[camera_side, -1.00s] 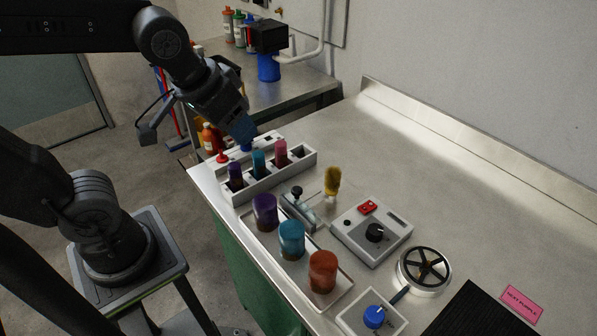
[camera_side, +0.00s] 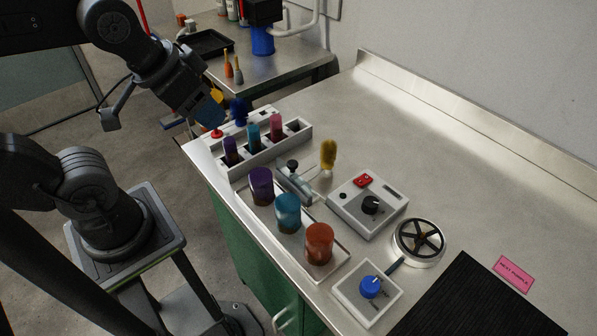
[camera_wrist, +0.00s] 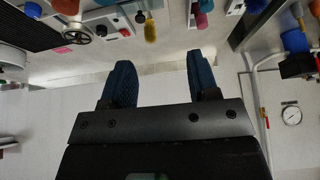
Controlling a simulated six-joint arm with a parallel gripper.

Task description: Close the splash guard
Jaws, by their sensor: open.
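I cannot make out a splash guard for certain in either view. My gripper (camera_side: 207,108) is in the side view at the left end of the bench, above and left of the white rack (camera_side: 262,146). Its blue fingers are partly overlapped by the wrist there. In the wrist view my gripper (camera_wrist: 161,62) is open, with both blue fingers apart and nothing between them.
The rack holds purple, teal and pink tubes. Before it a tray (camera_side: 340,273) carries three coloured jars. A clamp (camera_side: 293,180), yellow brush (camera_side: 328,155), control box (camera_side: 368,207), handwheel (camera_side: 418,240), blue-knob box (camera_side: 369,290) and black mat (camera_side: 465,300) follow rightward. The back right is clear.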

